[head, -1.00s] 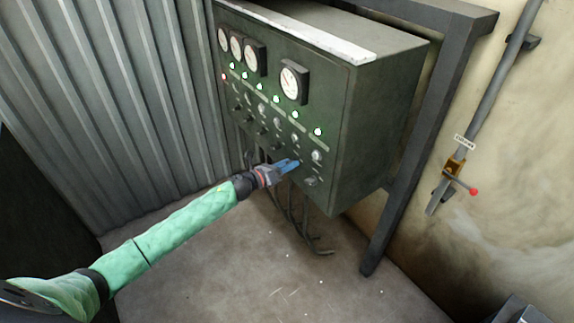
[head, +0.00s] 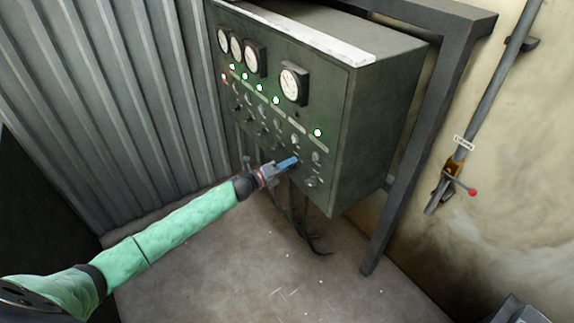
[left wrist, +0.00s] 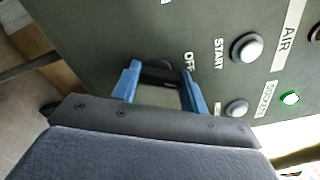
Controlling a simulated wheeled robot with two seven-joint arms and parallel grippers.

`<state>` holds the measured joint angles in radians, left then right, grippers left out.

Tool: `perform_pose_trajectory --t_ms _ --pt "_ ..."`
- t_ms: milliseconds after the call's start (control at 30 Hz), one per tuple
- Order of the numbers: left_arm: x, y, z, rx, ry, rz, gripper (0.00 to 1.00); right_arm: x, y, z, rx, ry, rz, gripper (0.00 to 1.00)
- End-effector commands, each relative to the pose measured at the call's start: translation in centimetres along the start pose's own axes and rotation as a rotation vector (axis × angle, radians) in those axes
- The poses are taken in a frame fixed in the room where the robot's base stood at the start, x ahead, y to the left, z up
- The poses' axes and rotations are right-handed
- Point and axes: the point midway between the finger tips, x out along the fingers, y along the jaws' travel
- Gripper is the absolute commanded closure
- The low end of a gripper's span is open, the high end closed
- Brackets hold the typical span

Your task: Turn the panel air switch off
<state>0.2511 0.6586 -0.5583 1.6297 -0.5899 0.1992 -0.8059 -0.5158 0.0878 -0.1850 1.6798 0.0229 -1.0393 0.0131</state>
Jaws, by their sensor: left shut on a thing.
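The dark green control panel (head: 372,120) stands in the middle of the head view, with gauges, lamps and rows of knobs. My left gripper (head: 290,163) is at the lower right of its front face, blue fingers together. In the left wrist view the fingers (left wrist: 163,76) are on either side of a dark switch (left wrist: 161,77), beside the "OFF" label (left wrist: 188,61) and below "START" (left wrist: 218,52). The gripper is shut on this switch. The "AIR" label (left wrist: 288,38) is on the same column. The switch's exact angle is partly hidden by the fingers. My right gripper is out of view.
A lit green lamp (left wrist: 289,98) shows by the "SOCKETS" label. A dark metal post (head: 415,150) stands right of the panel. A pipe with a red-knobbed lever (head: 473,192) is on the right wall. Cables hang below the panel over clear floor.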

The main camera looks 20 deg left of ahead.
Motion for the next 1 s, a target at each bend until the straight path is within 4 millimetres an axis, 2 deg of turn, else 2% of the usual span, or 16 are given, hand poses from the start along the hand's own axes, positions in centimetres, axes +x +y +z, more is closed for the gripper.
perform_pose_trajectory --t_ms 367,500,1000 --pt "0.0 0.1 0.2 -0.318 -0.002 0.001 0.79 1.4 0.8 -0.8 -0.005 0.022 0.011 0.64" --pt "0.0 0.2 0.2 -0.403 -0.002 0.002 0.79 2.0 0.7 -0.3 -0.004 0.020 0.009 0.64" --pt "-0.1 0.3 0.1 -0.523 -0.003 0.002 0.79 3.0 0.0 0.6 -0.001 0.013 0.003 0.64"
